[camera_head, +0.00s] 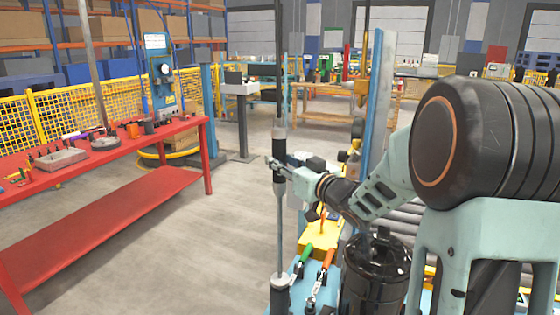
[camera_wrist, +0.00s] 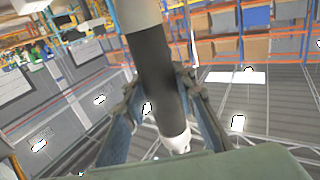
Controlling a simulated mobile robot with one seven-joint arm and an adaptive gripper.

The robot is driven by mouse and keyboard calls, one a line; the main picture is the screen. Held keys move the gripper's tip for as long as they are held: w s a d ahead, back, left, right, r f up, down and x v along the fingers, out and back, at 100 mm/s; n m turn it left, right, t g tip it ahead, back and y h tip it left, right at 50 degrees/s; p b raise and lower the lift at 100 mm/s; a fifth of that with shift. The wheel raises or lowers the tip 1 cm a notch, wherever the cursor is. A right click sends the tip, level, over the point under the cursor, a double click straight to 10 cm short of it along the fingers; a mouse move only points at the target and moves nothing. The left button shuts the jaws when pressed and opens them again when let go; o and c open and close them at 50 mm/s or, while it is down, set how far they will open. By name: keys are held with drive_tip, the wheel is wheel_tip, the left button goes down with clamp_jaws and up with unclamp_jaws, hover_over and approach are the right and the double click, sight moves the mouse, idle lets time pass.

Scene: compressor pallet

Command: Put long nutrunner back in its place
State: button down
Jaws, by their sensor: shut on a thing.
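The long nutrunner (camera_head: 279,215) is a tall, thin grey tool with a black middle grip, upright in the head view. My gripper (camera_head: 279,172) is shut on it around the black grip section. In the wrist view the dark grip of the nutrunner (camera_wrist: 155,70) passes between the two fingers of my gripper (camera_wrist: 165,105), with pale parts at both ends. The nutrunner's lower end meets a pale collar over a dark cylinder (camera_head: 280,297) near the bottom edge; I cannot tell whether this is a holder or part of the tool.
A red workbench (camera_head: 110,210) with small tools stands at the left. A black canister (camera_head: 375,275), a yellow block (camera_head: 318,236) and green- and orange-handled clamps (camera_head: 305,255) sit close at the right of the nutrunner. A blue post (camera_head: 378,95) rises behind. Floor between is clear.

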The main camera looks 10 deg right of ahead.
drive_tip(key=shift+f+b, duration=0.6)
drive_tip(key=shift+b, duration=0.05)
idle(0.3)
drive_tip(key=c, duration=1.5)
unclamp_jaws()
drive_tip(key=shift+s, duration=0.1)
drive_tip(key=shift+f, duration=0.35)
drive_tip(key=v, duration=1.2)
drive_tip(key=shift+r, duration=0.2)
